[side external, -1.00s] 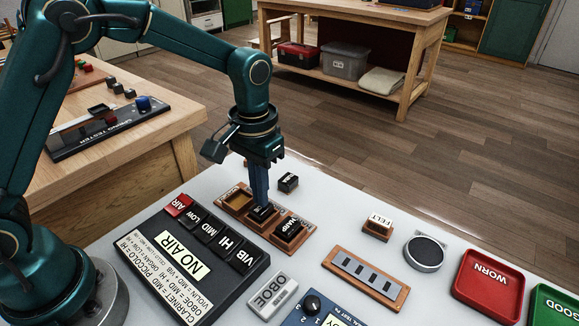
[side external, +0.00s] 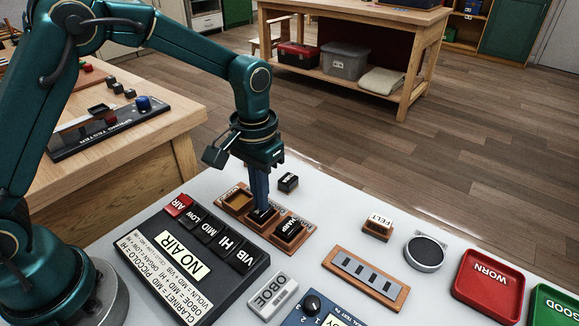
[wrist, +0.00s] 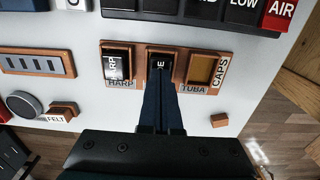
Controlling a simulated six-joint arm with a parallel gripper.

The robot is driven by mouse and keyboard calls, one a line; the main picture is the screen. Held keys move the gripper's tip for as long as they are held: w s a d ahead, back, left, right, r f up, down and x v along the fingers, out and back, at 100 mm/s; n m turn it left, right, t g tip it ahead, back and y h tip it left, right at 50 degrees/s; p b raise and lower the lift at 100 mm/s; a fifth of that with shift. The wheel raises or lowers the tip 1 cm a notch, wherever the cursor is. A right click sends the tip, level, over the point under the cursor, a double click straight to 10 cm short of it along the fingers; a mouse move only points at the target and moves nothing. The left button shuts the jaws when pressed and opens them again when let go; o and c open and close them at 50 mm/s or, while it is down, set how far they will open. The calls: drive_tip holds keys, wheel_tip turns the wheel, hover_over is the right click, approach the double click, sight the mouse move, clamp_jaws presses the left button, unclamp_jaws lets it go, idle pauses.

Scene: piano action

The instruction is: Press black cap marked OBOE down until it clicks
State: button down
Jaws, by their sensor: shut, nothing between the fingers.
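The black cap (wrist: 158,62) sits in the middle socket of the wooden holder. Only a letter that looks like an E shows past my fingers, so its full marking is hidden. My gripper (side external: 262,207) is shut and points straight down, its fingertips at the top of this cap. In the wrist view the closed fingers (wrist: 161,82) reach onto the cap and hide part of it. I cannot tell whether the cap has clicked.
The HARP cap (side external: 289,229) stands close beside my fingers. The CAPS tray (wrist: 203,70) is on the other side. A loose black cap (side external: 288,182) lies behind. A console (side external: 205,250) reads NO AIR. A grey OBOE block (side external: 272,294) lies in front.

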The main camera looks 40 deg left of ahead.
wheel_tip(320, 180, up, 7)
idle(0.9)
drive_tip(key=s+a+r+t, duration=0.35)
drive_tip(key=s+r, duration=0.35)
drive_tip(key=r, duration=0.3)
drive_tip(key=s+a+f+t, duration=0.1)
drive_tip(key=s+f+t, duration=0.1)
drive_tip(key=s+f, duration=0.3)
drive_tip(key=shift+s+a, duration=0.15)
drive_tip(key=shift+s, duration=1.55)
